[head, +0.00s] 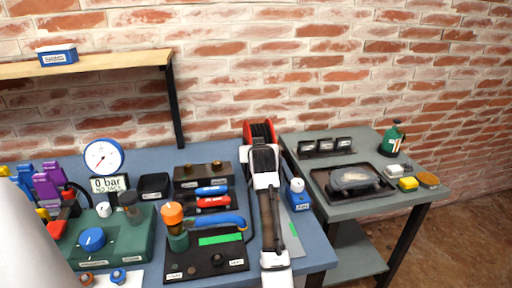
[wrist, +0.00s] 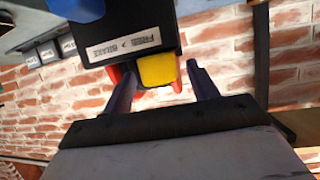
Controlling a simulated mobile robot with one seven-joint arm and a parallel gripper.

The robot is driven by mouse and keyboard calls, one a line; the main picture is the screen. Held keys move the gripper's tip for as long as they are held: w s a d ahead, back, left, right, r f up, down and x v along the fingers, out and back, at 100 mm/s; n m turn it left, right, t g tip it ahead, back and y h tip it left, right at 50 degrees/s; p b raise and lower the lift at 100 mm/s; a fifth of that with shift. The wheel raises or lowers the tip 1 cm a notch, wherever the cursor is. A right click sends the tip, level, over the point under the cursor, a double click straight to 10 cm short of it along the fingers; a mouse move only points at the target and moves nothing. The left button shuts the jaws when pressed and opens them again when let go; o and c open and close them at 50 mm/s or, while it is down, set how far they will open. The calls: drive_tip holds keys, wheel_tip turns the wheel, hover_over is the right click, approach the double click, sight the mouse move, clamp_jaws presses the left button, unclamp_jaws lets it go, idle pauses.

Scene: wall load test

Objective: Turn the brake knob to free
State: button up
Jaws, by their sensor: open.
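The brake knob (wrist: 157,70) is a yellow block-shaped knob on a dark box in the wrist view. A white label (wrist: 126,45) on that box reads "FREE" and "BRAKE", upside down in this view. My gripper (wrist: 160,67) is open, with one dark finger on each side of the knob. A gap shows between the knob and the right finger; contact on the left is not clear. In the head view my arm reaches up to a red reel (head: 258,131) at the wall side of the blue bench, and the knob is hidden there.
On the blue bench (head: 322,245), left of my arm, are a black board (head: 208,262) with a blue-handled tool, a green box (head: 118,240) and a round gauge (head: 103,156). A blue-and-white device (head: 298,196) stands close right. A grey table (head: 340,208) adjoins.

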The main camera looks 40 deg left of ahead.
drive_tip(key=shift+w+a+f, duration=0.25)
drive_tip(key=shift+w+a, duration=0.1)
drive_tip(key=shift+w, duration=0.05)
drive_tip(key=c, duration=1)
drive_tip(key=shift+g, duration=0.3)
drive_tip(key=n+g+y, duration=0.2)
drive_tip(key=shift+d+n+p, duration=0.1)
drive_tip(key=shift+n+p, duration=0.25)
drive_tip(key=shift+n, duration=0.05)
drive_tip(key=shift+n+g+y+b, duration=0.9)
drive_tip(key=shift+n+g+y, duration=0.2)
drive_tip(key=shift+n+g, duration=1.2)
